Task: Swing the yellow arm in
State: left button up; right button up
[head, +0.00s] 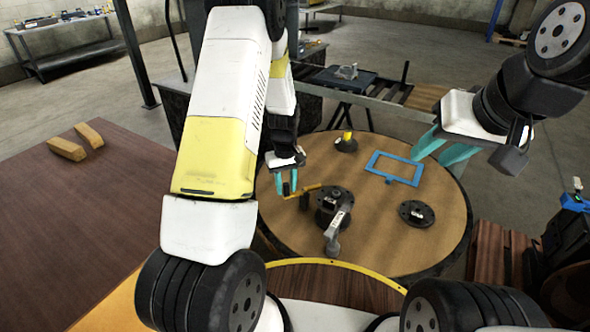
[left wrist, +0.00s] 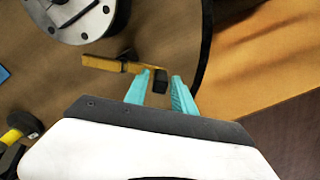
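The yellow arm (head: 305,190) is a thin bar reaching left from the dark round fixture (head: 327,200) on the round table. In the left wrist view the yellow arm (left wrist: 108,64) ends in a small dark block (left wrist: 160,80). My left gripper (head: 286,185) is at this outer end. In the left wrist view its teal fingertips (left wrist: 160,76) stand on either side of the dark block, apart, with narrow gaps visible. My right gripper (head: 430,160) is open and empty, above the right side of the table near the blue frame.
The round table (head: 380,260) also holds a blue rectangular frame (head: 394,168), a dark flanged disc (head: 417,213) and a yellow-topped dark part (head: 346,142). A grey lever (head: 336,232) sticks out of the fixture towards me. A brown table (head: 70,220) lies at left.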

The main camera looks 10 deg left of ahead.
pick_arm(q)
grip_shut()
dwell(1.2)
